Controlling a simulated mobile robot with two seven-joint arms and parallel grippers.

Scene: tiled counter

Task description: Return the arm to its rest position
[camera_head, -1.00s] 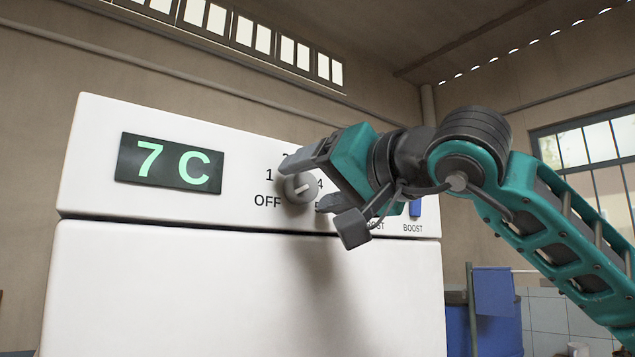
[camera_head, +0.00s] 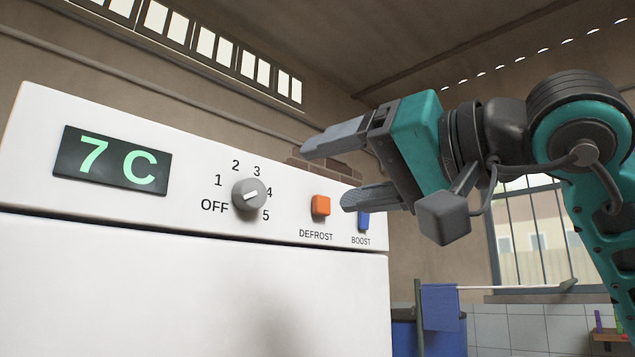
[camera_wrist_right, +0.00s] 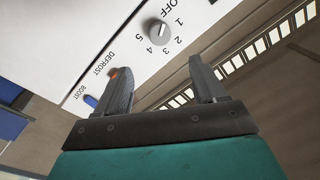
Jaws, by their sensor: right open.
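My right gripper (camera_head: 338,172) is open and empty, in front of the right end of a white appliance panel (camera_head: 210,150). Its two grey fingers point left and are clear of the grey dial (camera_head: 249,194). The dial's white mark points to about 4. The wrist view also shows the dial (camera_wrist_right: 159,31) beyond my open fingers (camera_wrist_right: 163,85). My right arm comes in from the right. My left gripper does not show.
The panel has a display (camera_head: 112,160) reading 7 C, an orange DEFROST button (camera_head: 320,205) and a blue BOOST button (camera_head: 364,220), partly behind the lower finger. A blue cloth (camera_head: 441,306) hangs on a rail at lower right. A window (camera_head: 535,235) is behind the arm.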

